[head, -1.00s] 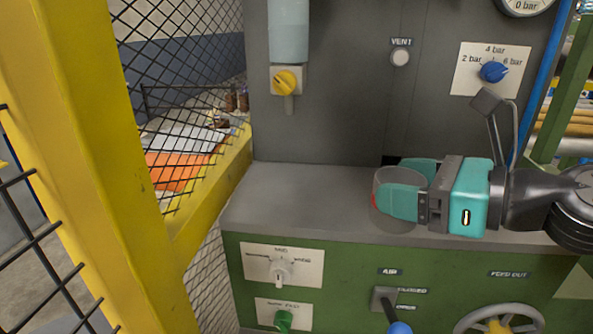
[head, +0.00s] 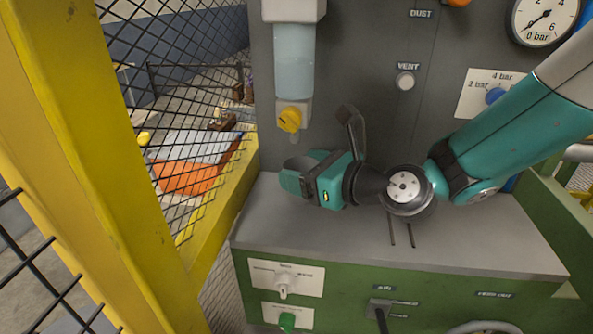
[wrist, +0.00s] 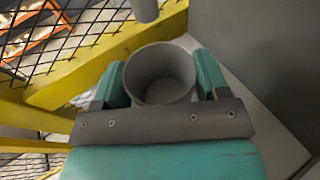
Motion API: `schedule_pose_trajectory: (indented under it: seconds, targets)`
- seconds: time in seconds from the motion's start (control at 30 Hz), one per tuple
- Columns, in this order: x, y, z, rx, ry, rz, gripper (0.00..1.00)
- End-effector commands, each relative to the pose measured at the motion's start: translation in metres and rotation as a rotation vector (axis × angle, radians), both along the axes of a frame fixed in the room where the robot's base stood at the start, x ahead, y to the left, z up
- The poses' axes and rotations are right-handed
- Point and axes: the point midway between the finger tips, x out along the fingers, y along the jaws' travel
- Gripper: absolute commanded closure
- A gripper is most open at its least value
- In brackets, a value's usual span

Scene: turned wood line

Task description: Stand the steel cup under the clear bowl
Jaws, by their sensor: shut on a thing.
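My gripper (head: 293,173) is shut on the steel cup (wrist: 160,78), with one teal finger on each side of it in the wrist view. The cup is upright, open end up, and looks empty inside. In the head view the fingers mostly hide the cup. The clear bowl (head: 294,62) hangs on the grey panel, above my gripper, with a yellow tap (head: 290,120) under it. A grey spout (wrist: 145,8) shows just beyond the cup's rim in the wrist view. I cannot tell whether the cup's base touches the ledge.
The grey ledge (head: 450,240) of the green machine is clear to the right of my gripper. A yellow post (head: 90,150) and mesh guard stand close on the left. The panel carries a vent button (head: 405,81) and a gauge (head: 545,18).

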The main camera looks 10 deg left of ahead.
Motion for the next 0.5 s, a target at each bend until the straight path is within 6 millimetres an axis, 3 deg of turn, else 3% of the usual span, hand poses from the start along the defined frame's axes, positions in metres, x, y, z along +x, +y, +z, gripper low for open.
schedule_pose_trajectory:
  seconds: [0.17,0.37,0.5]
  targets:
    - [0.007,0.014,-0.001,0.0,0.001,0.0,0.61]
    - [0.008,0.014,-0.029,-0.001,0.005,-0.002,0.61]
    - [0.008,0.014,-0.036,0.0,0.0,-0.002,0.61]
